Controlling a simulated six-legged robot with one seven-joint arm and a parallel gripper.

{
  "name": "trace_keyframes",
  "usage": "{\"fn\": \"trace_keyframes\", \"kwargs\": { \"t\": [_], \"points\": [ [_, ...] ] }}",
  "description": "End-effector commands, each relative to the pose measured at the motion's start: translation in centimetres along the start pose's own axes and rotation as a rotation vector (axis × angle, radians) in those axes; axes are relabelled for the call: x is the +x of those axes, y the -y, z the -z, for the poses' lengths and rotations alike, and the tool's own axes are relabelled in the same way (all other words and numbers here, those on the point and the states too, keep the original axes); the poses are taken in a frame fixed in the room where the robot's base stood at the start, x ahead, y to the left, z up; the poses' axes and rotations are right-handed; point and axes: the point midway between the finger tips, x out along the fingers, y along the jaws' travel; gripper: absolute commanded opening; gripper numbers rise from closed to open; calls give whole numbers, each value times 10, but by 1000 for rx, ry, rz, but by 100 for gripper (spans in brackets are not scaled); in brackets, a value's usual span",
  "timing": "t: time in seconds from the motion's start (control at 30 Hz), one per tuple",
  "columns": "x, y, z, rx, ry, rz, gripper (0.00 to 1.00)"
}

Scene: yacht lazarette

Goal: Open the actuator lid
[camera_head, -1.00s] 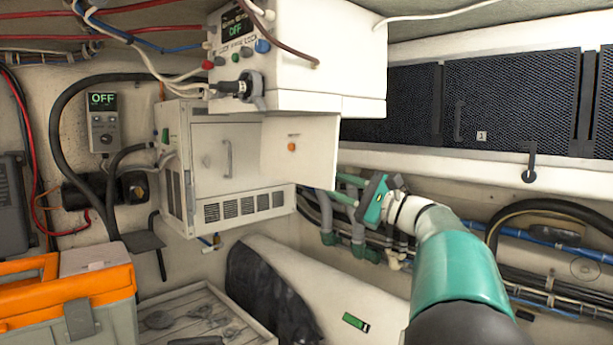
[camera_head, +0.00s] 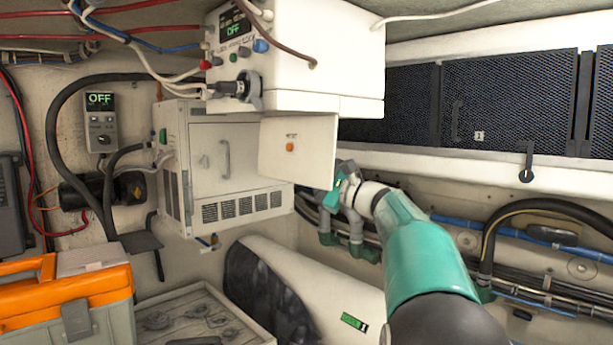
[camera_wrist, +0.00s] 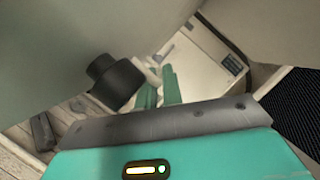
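I cannot tell for sure which part is the actuator lid. A white panel with an orange button (camera_head: 290,160) hangs below the upper white box (camera_head: 330,60), to the right of the lower cabinet's door with a handle (camera_head: 208,165). My gripper (camera_head: 338,190) is at the panel's lower right edge in the head view. A dark cylinder (camera_wrist: 116,82) shows left of the fingers.
An orange and grey toolbox (camera_head: 65,295) and a tray (camera_head: 180,310) stand at lower left. A white cylinder with a green label (camera_head: 310,280) lies below the cabinet. Hoses (camera_head: 540,210) and mesh panels (camera_head: 510,100) are at right.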

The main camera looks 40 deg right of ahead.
Motion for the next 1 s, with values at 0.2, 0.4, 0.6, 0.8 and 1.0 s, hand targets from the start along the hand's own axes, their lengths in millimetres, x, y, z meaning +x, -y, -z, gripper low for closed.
{"fn": "trace_keyframes", "kwargs": {
  "t": [0.2,0.4,0.6,0.8,1.0],
  "points": [
    [0,0,0,1,0,0,0],
    [4,-11,-10,84,1,30,0],
    [9,-22,-23,212,-1,83,0],
    [9,-23,-24,234,-1,94,0],
    [9,-23,-24,233,-2,94,20]
  ]
}}
